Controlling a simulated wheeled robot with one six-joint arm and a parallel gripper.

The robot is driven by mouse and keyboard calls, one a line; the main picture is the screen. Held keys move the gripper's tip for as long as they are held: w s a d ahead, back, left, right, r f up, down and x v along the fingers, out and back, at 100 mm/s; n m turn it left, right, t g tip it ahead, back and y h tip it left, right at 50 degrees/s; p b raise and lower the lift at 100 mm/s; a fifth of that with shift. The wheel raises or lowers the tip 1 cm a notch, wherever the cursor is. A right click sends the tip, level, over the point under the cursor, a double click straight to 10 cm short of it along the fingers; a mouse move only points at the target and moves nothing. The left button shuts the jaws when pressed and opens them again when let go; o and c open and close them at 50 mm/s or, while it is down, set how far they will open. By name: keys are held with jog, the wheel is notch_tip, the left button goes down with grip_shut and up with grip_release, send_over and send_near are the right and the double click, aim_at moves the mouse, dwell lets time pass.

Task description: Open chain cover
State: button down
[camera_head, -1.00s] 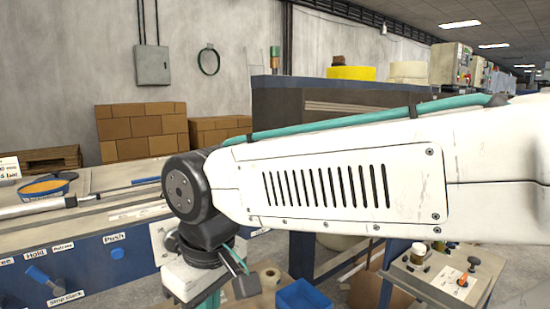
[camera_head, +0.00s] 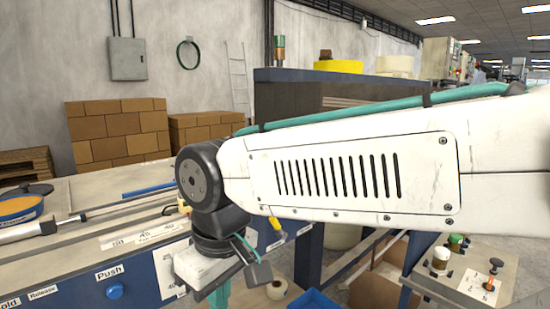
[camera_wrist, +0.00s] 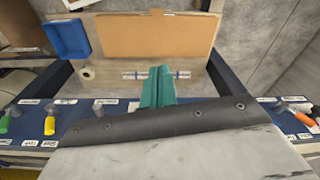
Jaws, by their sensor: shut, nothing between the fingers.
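My gripper (camera_wrist: 158,87) has teal fingers, shut together with nothing between them. In the wrist view it points away from the camera, over the front edge of a blue machine panel (camera_wrist: 25,125). In the head view the teal fingers (camera_head: 220,294) hang below my wrist at the bottom edge, partly cut off, in front of the machine. I cannot make out a chain cover for certain in either view. My white arm hides much of the machine's right part in the head view.
A blue bin (camera_wrist: 66,39), a tape roll (camera_wrist: 88,73) and a cardboard box (camera_wrist: 157,37) lie beyond. A control box (camera_head: 470,275) stands right.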

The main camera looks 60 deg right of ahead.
jog(key=w+d+r+n+t+y, duration=0.1)
jog(key=w+d+r+n+y, duration=0.2)
jog(key=d+r, duration=0.35)
jog(key=w+d+r+n+t, duration=0.1)
jog(key=w+d+r+n, duration=0.3)
jog(key=d, duration=0.4)
jog(key=s+d+r+n+t, duration=0.2)
jog(key=d+r+n, duration=0.15)
jog(key=d, duration=0.55)
jog(key=s+d+r+n+t, duration=0.2)
jog(key=d+r, duration=0.3)
jog(key=d, duration=0.3)
jog(key=w+f, duration=0.6)
jog(key=w, duration=0.3)
jog(key=shift+w+a+f, duration=0.3)
jog(key=shift+a+f, duration=0.05)
jog(key=shift+f, duration=0.05)
